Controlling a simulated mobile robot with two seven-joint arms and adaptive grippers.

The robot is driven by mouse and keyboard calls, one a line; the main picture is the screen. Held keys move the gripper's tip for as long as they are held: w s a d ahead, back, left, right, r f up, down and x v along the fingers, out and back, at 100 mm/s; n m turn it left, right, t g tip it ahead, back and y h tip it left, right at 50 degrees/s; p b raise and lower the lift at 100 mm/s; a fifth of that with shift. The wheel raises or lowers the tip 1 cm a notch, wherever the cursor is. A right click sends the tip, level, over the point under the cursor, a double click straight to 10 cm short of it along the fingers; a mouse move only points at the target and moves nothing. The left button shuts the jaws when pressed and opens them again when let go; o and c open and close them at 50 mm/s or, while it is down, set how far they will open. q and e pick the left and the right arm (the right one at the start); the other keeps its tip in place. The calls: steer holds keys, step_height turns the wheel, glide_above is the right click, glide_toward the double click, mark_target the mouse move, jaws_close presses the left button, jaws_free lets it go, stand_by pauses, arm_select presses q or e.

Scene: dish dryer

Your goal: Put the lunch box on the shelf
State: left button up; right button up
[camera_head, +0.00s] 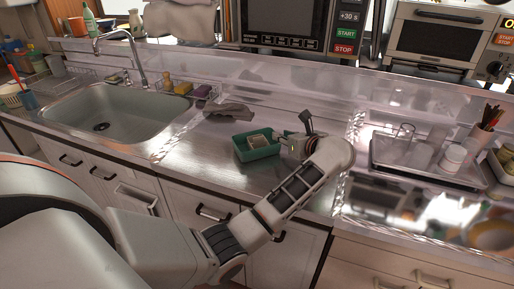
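A small green open-topped box (243,154), which looks like the lunch box, sits on the metal counter right of the sink. A pale block-like item (259,142) lies inside it. My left gripper (296,128) is at the box's right end, very close to it. One dark finger stands up, apart from the box. The other finger is mostly hidden by the hand, and I cannot tell whether it touches the rim. The gripper looks open. My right gripper is not in view.
A grey cloth-like item (229,110) lies behind the box. The sink (120,112) with its faucet (138,62) is at left. A metal tray (425,163) with cups stands at right. A microwave (283,22) and toaster oven (436,40) stand at the back. Counter front of the box is clear.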

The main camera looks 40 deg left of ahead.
arm_select(q)
steer(key=x, duration=0.3)
steer(key=shift+w+a+f, duration=0.1)
steer(key=shift+a+f, duration=0.05)
steer(key=shift+a, duration=0.1)
jaws_close()
